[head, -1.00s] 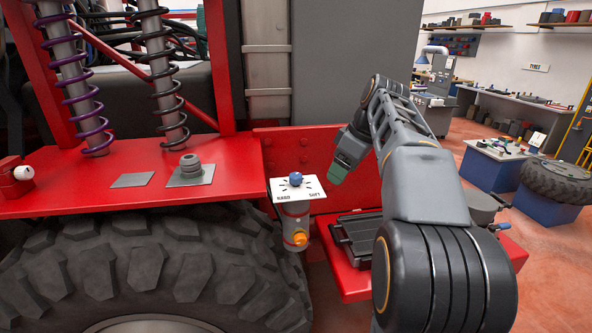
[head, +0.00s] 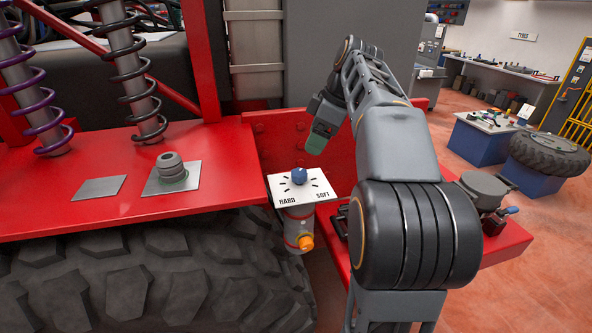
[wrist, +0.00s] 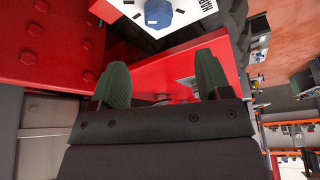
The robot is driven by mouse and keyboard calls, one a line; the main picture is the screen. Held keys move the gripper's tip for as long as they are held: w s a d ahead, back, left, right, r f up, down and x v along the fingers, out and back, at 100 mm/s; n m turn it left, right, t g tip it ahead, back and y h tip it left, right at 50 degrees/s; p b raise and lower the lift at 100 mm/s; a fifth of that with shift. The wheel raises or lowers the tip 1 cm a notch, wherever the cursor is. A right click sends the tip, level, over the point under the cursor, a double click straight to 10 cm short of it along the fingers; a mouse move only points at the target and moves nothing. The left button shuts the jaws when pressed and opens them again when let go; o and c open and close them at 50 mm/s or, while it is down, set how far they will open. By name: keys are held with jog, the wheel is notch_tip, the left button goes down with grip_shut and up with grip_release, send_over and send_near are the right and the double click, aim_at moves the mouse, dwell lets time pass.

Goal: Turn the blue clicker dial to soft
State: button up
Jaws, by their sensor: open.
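The blue clicker dial (head: 299,175) sits on a white plate (head: 292,188) marked HARD at left and SOFT at right, with black tick marks around it. The plate tops a grey cylinder with an orange knob (head: 306,241). In the wrist view the blue dial (wrist: 158,13) shows at the top edge, beyond the fingertips. My gripper (head: 316,143) is just above and right of the dial in the head view, apart from it. In the wrist view the green fingers of my gripper (wrist: 162,80) are spread and nothing is between them. Which mark the dial points to is unclear.
A red truck deck (head: 120,170) with a grey fitting (head: 170,172) lies left of the dial, above a large tyre (head: 150,275). A red upright panel (head: 275,130) stands behind the dial.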

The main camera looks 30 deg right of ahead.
aim_at(300, 171)
jog(key=p+x, duration=0.1)
jog(key=x, duration=1)
jog(key=shift+d+f, duration=0.15)
jog(key=shift+f, duration=0.05)
jog(key=shift+c, duration=0.5)
jog(key=c, duration=0.8)
jog(key=shift+m, duration=0.3)
